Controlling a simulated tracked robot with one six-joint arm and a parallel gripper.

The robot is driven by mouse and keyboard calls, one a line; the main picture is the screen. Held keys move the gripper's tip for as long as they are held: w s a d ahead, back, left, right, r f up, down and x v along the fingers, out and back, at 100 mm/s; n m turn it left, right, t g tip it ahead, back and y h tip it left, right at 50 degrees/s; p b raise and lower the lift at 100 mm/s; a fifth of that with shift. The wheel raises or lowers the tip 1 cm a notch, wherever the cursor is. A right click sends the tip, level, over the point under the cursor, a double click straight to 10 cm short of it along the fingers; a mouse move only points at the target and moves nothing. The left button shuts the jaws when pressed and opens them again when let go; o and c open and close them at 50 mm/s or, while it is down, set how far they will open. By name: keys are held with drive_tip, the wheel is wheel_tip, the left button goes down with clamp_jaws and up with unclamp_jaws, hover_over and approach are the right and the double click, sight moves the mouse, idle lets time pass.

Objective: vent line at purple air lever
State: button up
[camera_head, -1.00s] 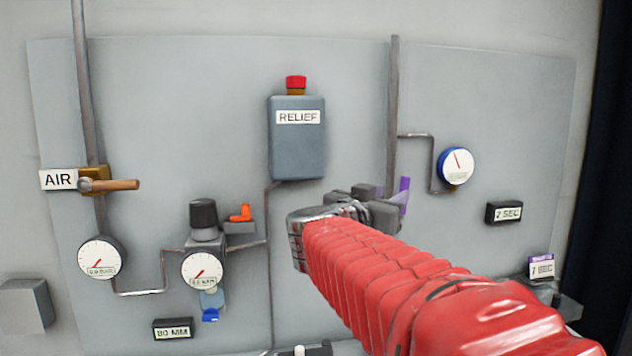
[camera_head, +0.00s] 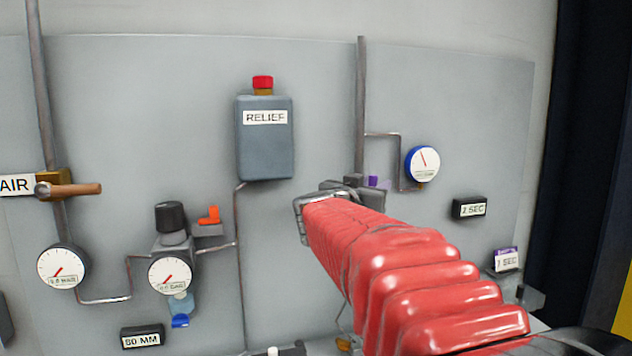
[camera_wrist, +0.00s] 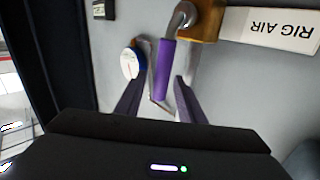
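The purple lever (camera_wrist: 165,72) hangs from a grey elbow on a brass valve body (camera_wrist: 205,20) in the wrist view. Beside it is a white label (camera_wrist: 270,28) reading RIG AIR, upside down. My gripper (camera_wrist: 158,92) is open, with its two dark fingers apart. The lever's free end shows between the fingertips; I cannot tell whether either finger touches it. In the head view only a small purple part of the lever (camera_head: 373,182) shows past my red arm, which hides the rest and most of my gripper.
A blue-rimmed gauge (camera_head: 422,164) hangs right of the vertical pipe (camera_head: 360,100). The RELIEF box (camera_head: 265,145) with its red button (camera_head: 262,82) is up to the left. An orange lever (camera_head: 209,215) and a brown-handled AIR valve (camera_head: 75,189) are farther left.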

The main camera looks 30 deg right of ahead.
drive_tip(key=x, duration=0.4)
drive_tip(key=shift+d, duration=0.1)
drive_tip(key=shift+c, duration=0.7)
clamp_jaws()
